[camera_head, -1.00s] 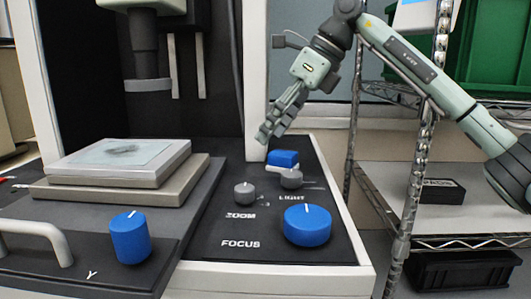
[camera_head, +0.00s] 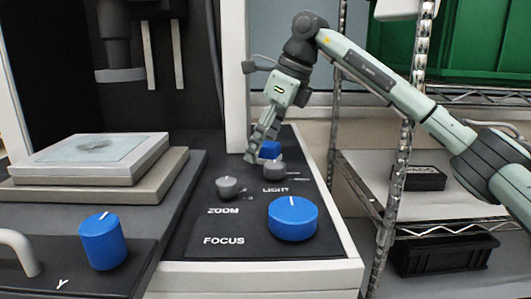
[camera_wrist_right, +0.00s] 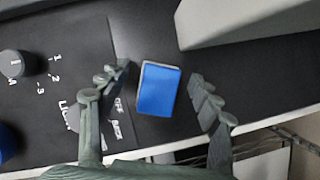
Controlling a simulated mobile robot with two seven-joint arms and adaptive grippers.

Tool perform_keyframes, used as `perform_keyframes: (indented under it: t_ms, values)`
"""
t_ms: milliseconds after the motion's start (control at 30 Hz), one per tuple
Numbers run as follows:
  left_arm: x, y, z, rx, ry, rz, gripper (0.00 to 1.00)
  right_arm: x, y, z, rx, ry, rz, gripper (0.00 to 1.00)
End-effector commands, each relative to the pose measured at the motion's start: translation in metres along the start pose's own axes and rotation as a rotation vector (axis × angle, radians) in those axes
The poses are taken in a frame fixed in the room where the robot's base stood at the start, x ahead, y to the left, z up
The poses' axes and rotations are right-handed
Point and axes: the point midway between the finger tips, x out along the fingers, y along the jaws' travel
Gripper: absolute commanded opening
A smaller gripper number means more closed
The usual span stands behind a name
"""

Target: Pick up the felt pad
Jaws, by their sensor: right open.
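The felt pad (camera_head: 270,150) appears to be the small blue block with a pale edge on the dark control panel, behind the LIGHT knob. In the right wrist view the felt pad (camera_wrist_right: 158,90) lies between the two spread fingers, with a gap on each side. My right gripper (camera_head: 259,148) reaches down to it from above in the head view, open and empty, and its fingers partly hide the pad. The right gripper (camera_wrist_right: 161,76) also shows open in the wrist view. My left gripper is not in view.
A grey LIGHT knob (camera_head: 273,170), a grey ZOOM knob (camera_head: 228,187) and a large blue FOCUS knob (camera_head: 292,219) stand on the panel. A white column (camera_head: 233,70) rises close to the pad. A wire shelf (camera_head: 440,236) stands at right.

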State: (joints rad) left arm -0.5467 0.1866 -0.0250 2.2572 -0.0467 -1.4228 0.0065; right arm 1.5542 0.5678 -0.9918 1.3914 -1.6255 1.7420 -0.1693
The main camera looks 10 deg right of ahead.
Motion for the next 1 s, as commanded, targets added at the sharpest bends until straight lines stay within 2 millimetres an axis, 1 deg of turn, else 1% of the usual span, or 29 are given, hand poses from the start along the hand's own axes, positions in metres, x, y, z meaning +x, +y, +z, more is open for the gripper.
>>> perform_keyframes:
  t_ms: [67, 500, 533, 800, 867, 1000]
  values:
    - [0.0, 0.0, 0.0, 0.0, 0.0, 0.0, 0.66, 0.0, 0.0, 0.0, 0.0, 0.0, 0.0, 0.63]
    - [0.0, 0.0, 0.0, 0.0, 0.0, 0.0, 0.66, -0.001, 0.0, 0.001, 0.0, -0.001, 0.0, 0.08]
    - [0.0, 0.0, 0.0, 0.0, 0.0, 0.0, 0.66, -0.001, 0.0, 0.001, 0.0, -0.001, 0.0, 0.06]
    - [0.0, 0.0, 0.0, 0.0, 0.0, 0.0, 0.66, -0.004, 0.0, 0.002, 0.0, -0.002, 0.0, 0.06]
    - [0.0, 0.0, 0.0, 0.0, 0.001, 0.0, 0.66, -0.008, 0.0, 0.004, -0.001, -0.003, 0.0, 0.06]
    - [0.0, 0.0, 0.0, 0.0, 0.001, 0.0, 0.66, -0.024, 0.0, 0.011, -0.001, -0.003, -0.001, 0.06]
